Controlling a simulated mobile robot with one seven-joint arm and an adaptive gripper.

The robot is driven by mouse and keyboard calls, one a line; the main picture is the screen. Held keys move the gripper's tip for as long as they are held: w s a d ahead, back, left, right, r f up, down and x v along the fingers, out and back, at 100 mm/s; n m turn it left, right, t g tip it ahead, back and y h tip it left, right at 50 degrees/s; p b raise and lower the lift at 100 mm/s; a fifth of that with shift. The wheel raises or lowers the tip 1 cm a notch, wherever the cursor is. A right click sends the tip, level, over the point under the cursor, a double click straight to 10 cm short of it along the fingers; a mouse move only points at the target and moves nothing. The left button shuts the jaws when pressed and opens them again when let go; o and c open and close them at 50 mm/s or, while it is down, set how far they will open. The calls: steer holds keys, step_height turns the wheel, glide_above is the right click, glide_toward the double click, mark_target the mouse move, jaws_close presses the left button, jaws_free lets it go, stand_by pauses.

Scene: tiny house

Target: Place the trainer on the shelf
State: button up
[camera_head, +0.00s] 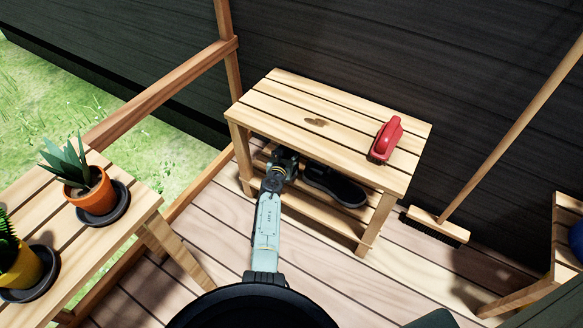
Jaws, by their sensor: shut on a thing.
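The black trainer (337,186) with a dark grey sole is at the lower shelf (305,197) of a slatted wooden stand, under its top. Its toe points right and slightly toward me. My gripper (290,168) is shut on it at its left end, by the front edge of the stand. The gripper's fingers are dark against the shadow, so the exact contact is hard to see. I cannot tell whether the sole rests on the slats or is just above them.
A red-handled brush (386,139) lies on the stand's top (290,104). A broom (440,222) leans at the right. Potted plants (92,192) stand on a wooden table at the left. Deck boards (305,260) in front of the stand are mostly clear.

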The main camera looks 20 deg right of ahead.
steer(key=shift+f+b, duration=1.9)
steer(key=shift+f, duration=0.5)
steer(key=shift+r, duration=0.15)
steer(key=o, duration=1.4)
